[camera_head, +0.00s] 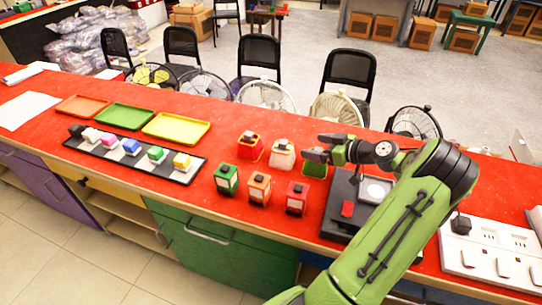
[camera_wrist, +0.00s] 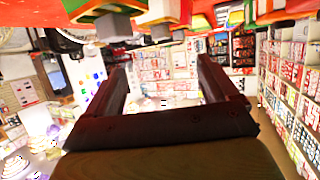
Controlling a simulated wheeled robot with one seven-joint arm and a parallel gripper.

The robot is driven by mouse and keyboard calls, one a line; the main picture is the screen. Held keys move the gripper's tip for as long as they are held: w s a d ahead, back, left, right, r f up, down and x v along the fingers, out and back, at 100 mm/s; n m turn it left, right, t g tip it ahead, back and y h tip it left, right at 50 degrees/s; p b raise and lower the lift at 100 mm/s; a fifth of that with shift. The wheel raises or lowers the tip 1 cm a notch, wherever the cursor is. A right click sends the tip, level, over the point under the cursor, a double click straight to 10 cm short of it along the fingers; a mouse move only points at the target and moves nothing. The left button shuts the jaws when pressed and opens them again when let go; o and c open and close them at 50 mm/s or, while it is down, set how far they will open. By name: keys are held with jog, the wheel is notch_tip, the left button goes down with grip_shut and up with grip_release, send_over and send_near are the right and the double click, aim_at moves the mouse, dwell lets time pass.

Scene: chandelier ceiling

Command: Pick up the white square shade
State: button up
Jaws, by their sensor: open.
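My gripper (camera_head: 312,147) is open and empty, just right of the white shade and above the green one, pointing left. In the wrist view the open fingers (camera_wrist: 165,75) frame only the far room. The shades hang inverted at the top edge there, a pale one (camera_wrist: 160,12) near the middle, probably the white shade.
A front row holds green (camera_head: 227,179), orange (camera_head: 260,188) and red (camera_head: 297,198) shades. A black stand with a white square (camera_head: 376,190) sits under my arm. Coloured trays (camera_head: 125,117) and a checkered strip with small blocks lie left. Chairs and fans stand behind the counter.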

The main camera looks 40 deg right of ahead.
aim_at(285, 143)
jog(key=x, duration=0.8)
jog(key=shift+w+b, duration=0.15)
jog(key=shift+b, duration=0.15)
jog(key=x, duration=0.5)
jog(key=shift+w+a+f+b, duration=0.1)
jog(key=shift+w+a+b, duration=0.15)
jog(key=shift+w+b, duration=0.1)
jog(key=shift+s, duration=0.15)
grip_shut()
